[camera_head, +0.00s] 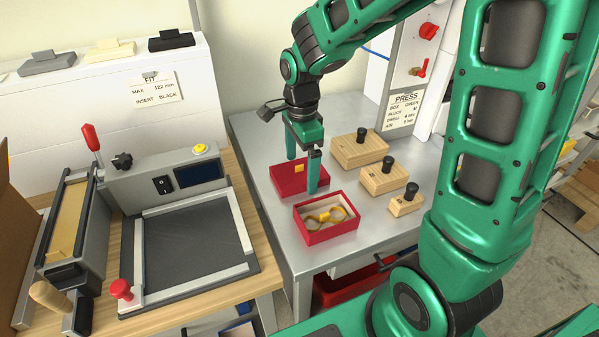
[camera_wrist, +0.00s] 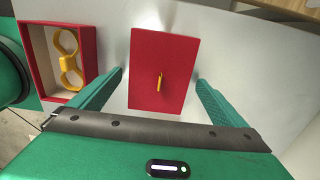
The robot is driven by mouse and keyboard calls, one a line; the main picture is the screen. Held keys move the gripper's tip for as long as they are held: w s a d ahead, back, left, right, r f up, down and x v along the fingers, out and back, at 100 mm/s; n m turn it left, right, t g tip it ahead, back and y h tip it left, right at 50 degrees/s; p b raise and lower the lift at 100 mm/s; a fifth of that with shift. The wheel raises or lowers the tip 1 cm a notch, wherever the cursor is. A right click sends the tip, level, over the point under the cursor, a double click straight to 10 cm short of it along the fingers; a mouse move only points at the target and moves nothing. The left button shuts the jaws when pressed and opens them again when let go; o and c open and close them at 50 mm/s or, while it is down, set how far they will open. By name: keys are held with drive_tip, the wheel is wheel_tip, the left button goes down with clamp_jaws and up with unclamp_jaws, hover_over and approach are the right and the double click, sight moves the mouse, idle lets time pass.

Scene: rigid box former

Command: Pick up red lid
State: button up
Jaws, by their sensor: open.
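The red lid (camera_head: 283,180) lies flat on the grey metal table, with a small yellow tab on top. In the wrist view the red lid (camera_wrist: 150,95) sits between the two fingers, its yellow tab (camera_wrist: 159,82) near the middle. My gripper (camera_head: 302,173) is open, its green fingers pointing down at the lid. One finger hides part of the lid in the head view. In the wrist view my gripper (camera_wrist: 158,85) has a finger on each side of the lid, with gaps between. I cannot tell how high the fingertips are above the table.
An open red box (camera_head: 327,235) with a yellow double-ring piece inside stands close in front of the lid. Several wooden blocks with black knobs (camera_head: 360,150) stand to the right. The press (camera_head: 408,75) rises behind. A grey framed station (camera_head: 195,245) is at left.

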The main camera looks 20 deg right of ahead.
drive_tip(key=c, duration=1.1)
drive_tip(key=shift+r, duration=0.1)
